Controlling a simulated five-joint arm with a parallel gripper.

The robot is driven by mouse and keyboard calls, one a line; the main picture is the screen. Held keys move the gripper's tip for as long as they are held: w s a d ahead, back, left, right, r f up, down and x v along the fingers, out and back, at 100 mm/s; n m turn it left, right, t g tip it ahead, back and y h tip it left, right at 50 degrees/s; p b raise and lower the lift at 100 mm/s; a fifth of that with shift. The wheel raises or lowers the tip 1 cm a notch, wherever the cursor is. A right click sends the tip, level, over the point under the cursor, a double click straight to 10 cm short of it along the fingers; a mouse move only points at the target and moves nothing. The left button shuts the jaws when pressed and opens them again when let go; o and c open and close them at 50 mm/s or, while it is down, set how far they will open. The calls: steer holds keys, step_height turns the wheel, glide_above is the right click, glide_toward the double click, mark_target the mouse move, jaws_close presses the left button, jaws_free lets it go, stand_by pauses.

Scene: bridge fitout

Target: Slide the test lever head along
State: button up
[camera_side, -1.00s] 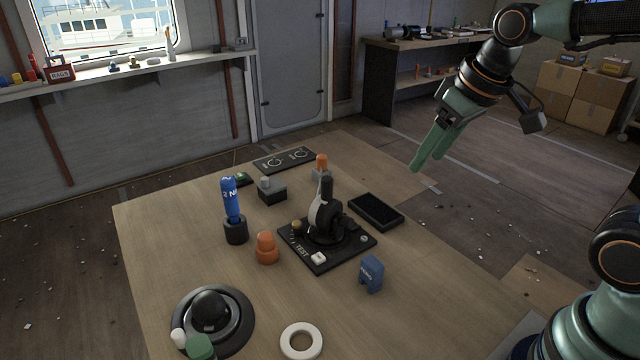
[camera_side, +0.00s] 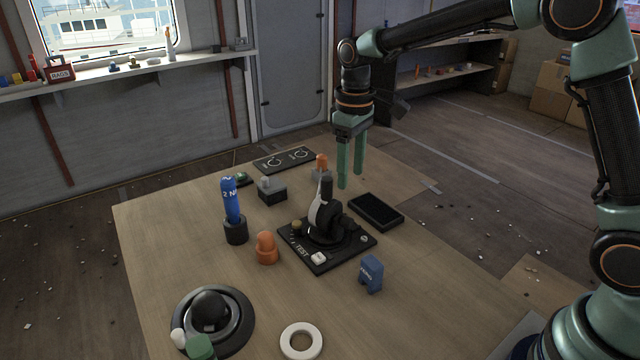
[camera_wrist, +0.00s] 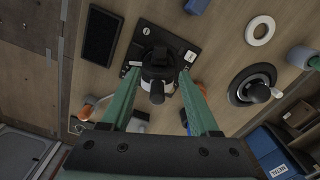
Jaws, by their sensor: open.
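The test lever is a black unit on a square black base plate marked TEST (camera_side: 318,258), in the middle of the table. Its dark upright head (camera_side: 326,188) stands on a rounded black body with a pale grey side. In the wrist view the lever head (camera_wrist: 157,92) lies between my fingers, seen from above. My gripper (camera_side: 350,180) is open and empty, fingers pointing down, above and slightly right of the lever head in the side view. The fingers look apart from the lever; their exact height above it is hard to tell.
An orange-topped peg (camera_side: 321,163) stands close behind the lever. A black tray (camera_side: 376,211) lies to its right, a blue block (camera_side: 371,274) in front, an orange cap (camera_side: 266,248) and a blue-handled tool (camera_side: 231,200) to its left. The table's right front is mostly clear.

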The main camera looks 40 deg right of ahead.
mark_target(348, 218)
step_height(348, 218, down, 12)
steer(key=shift+r, duration=0.2)
stand_by(0.4)
jaws_close()
steer(key=shift+r, duration=0.1)
stand_by(1.1)
